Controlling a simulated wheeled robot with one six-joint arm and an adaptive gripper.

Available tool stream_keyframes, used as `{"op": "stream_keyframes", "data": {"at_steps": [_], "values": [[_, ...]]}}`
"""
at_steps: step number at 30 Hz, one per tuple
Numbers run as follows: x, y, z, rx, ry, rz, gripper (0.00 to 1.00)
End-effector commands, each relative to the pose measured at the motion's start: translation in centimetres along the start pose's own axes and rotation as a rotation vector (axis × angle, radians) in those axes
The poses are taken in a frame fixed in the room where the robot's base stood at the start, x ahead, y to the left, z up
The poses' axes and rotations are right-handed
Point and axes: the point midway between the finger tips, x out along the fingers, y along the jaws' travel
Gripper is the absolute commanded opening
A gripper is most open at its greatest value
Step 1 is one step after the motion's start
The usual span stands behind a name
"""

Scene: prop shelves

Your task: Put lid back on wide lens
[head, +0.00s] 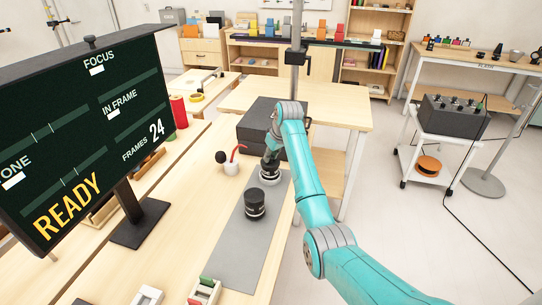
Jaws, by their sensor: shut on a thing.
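My gripper (269,164) points down at the far end of a grey mat (232,252). It is shut on a small dark thing, which looks to be the lid, though the fingers hide most of it. Directly below is a short round lens (269,178) with a pale band, standing on the mat. It looks to be the wide lens; whether the held thing touches it I cannot tell. A taller black lens (255,205) stands upright on the mat, nearer to me and slightly left.
A large screen (85,125) reading READY stands at left.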

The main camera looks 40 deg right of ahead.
Motion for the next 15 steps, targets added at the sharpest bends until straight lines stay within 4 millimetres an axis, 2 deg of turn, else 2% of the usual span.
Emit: {"op": "stream_keyframes", "data": {"at_steps": [9,10,12,13,15], "values": [[0.03,0.0,0.01,0.0,0.0,0.0,0.05],[0.03,0.0,0.01,0.0,0.0,0.0,0.31],[0.03,0.0,0.01,0.0,0.0,0.0,0.48],[0.03,0.0,0.01,0.0,0.0,0.0,0.53],[0.03,0.0,0.01,0.0,0.0,0.0,0.53]]}}
